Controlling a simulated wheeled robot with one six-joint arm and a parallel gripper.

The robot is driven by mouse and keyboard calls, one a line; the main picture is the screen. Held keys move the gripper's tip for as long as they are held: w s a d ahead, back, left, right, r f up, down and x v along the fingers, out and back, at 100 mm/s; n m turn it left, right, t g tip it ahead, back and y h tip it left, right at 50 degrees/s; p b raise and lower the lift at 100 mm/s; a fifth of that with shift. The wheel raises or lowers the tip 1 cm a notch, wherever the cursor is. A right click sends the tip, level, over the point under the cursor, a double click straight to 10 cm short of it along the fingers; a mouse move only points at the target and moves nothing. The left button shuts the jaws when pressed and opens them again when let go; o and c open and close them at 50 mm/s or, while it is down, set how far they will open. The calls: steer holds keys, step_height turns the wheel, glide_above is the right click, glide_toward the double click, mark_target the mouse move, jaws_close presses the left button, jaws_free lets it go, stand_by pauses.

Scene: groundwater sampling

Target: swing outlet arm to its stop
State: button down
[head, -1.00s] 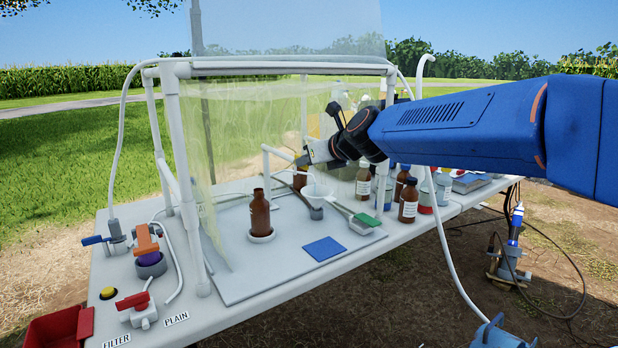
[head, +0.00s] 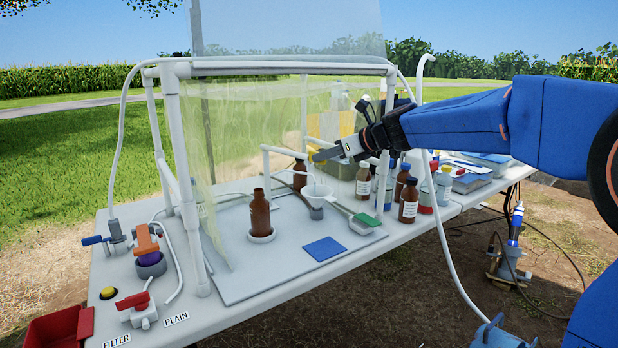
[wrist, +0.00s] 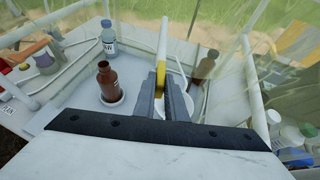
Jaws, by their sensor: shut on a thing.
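The outlet arm (head: 284,151) is a white pipe on a short upright inside the clear-walled frame. In the wrist view the outlet arm (wrist: 163,38) runs away from me, with a yellow band (wrist: 160,69) near its close end. My gripper (head: 315,157) is shut on this end, and in the wrist view the gripper's two fingers (wrist: 166,84) lie close about it. The outlet arm's end is above the white funnel (head: 317,191), which the fingers partly hide in the wrist view. I cannot see the stop.
An open brown bottle (head: 260,214) stands in a white ring left of the funnel. Several capped bottles, one of them brown (head: 408,201), stand at the right. A frame post (head: 386,140) is close to my gripper. The blue pad (head: 324,248) lies in front.

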steer(key=shift+w+d, duration=0.25)
steer(key=shift+d, duration=0.1)
